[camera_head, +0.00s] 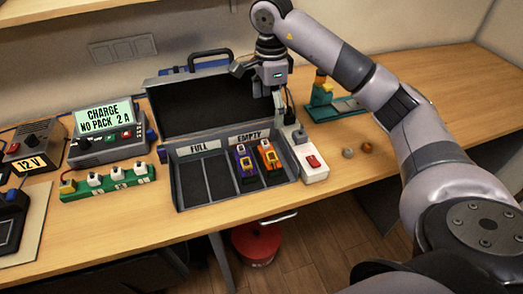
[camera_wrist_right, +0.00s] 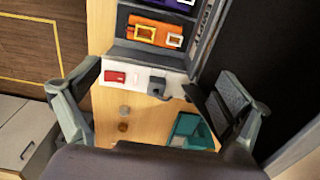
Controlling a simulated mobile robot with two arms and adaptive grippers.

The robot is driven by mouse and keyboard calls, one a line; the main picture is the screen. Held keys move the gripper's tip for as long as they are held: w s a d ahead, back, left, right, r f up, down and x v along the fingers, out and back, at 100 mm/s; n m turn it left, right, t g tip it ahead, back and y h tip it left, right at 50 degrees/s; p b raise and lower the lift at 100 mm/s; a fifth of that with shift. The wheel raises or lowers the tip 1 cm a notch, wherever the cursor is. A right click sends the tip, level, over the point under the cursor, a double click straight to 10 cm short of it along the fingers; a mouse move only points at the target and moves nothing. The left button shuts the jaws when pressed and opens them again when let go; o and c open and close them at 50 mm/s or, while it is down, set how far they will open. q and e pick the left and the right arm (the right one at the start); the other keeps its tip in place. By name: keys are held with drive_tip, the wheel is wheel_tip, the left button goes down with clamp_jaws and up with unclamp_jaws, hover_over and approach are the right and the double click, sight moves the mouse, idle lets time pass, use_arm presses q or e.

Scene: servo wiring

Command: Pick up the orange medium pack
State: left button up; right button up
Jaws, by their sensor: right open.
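The orange pack (camera_head: 268,155) lies in the right-hand slot of the open case, under the EMPTY label. A purple pack (camera_head: 243,159) lies just left of it. In the right wrist view the orange pack (camera_wrist_right: 155,30) shows near the top, with a white-framed connector and a yellow one on it. My right gripper (camera_head: 258,80) is open and empty, above the case near its raised lid. In the right wrist view its fingers (camera_wrist_right: 160,95) are spread wide, with the orange pack beyond them. My left gripper is not in view.
The case (camera_head: 180,192) has empty slots under FULL. A white box with a red switch (camera_head: 313,163) stands right of it. A charger (camera_head: 105,135) and green power strip (camera_head: 108,184) are at left. A teal stand (camera_head: 345,105) is behind at right.

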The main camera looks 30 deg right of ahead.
wheel_tip(320, 180, down, 3)
drive_tip(key=s, duration=0.2)
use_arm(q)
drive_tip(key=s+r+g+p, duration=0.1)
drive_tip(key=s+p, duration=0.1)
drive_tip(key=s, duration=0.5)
use_arm(e)
hover_over(270, 152)
wheel_tip(270, 152, down, 7)
drive_tip(key=shift+w+r, duration=0.15)
drive_tip(key=shift+f+p, duration=0.3)
drive_tip(key=shift+f, duration=0.6)
wheel_tip(270, 152, down, 4)
drive_tip(key=shift+r+p, duration=0.15)
drive_tip(key=shift+p, duration=1)
drive_tip(key=shift+f, duration=0.65)
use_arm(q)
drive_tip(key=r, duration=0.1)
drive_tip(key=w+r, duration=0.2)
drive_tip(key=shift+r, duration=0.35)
use_arm(e)
drive_tip(key=shift+c, duration=0.4)
